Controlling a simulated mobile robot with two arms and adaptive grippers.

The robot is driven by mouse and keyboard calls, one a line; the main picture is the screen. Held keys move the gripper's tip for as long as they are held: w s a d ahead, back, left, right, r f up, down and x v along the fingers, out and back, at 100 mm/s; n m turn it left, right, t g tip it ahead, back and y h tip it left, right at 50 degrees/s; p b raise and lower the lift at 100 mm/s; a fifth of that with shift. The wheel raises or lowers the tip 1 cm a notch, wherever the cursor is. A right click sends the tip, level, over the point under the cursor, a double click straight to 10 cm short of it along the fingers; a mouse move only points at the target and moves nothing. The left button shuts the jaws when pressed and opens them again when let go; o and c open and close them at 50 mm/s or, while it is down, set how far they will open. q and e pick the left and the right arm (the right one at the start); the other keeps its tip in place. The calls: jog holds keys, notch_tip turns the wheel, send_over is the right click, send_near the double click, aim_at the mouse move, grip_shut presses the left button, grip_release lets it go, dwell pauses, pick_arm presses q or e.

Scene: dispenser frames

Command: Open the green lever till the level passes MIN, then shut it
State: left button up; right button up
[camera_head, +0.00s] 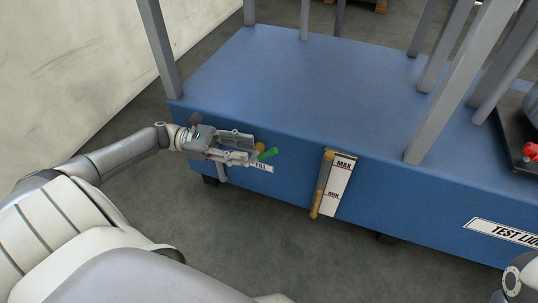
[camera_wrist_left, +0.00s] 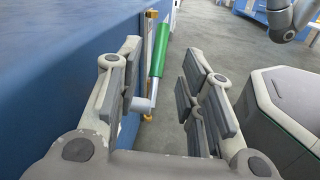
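The green lever (camera_head: 267,154) sticks out from the front of the blue dispenser, beside the FILL label (camera_head: 262,167). My left gripper (camera_head: 248,149) is open at the lever. In the left wrist view the green handle (camera_wrist_left: 159,50) and its grey stem (camera_wrist_left: 145,104) stand between the spread fingers, nearer the left finger; no grip on it shows. To the right is the level gauge, with an amber tube (camera_head: 321,187) beside a white scale (camera_head: 342,181) marked MAX and MIN. I cannot tell the liquid level in the tube. My right gripper is out of view.
The blue dispenser body (camera_head: 290,75) has grey posts (camera_head: 160,50) rising from it. A dark unit with a red part (camera_head: 530,150) sits on top at the right. A TEST LIQUID sign (camera_head: 505,232) is on the front, partly cut off. Grey floor in front is clear.

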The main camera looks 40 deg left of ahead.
aim_at(268, 154)
pick_arm(q)
jog(key=b+x, duration=0.1)
jog(key=x, duration=0.6)
jog(key=shift+b, duration=0.3)
grip_shut()
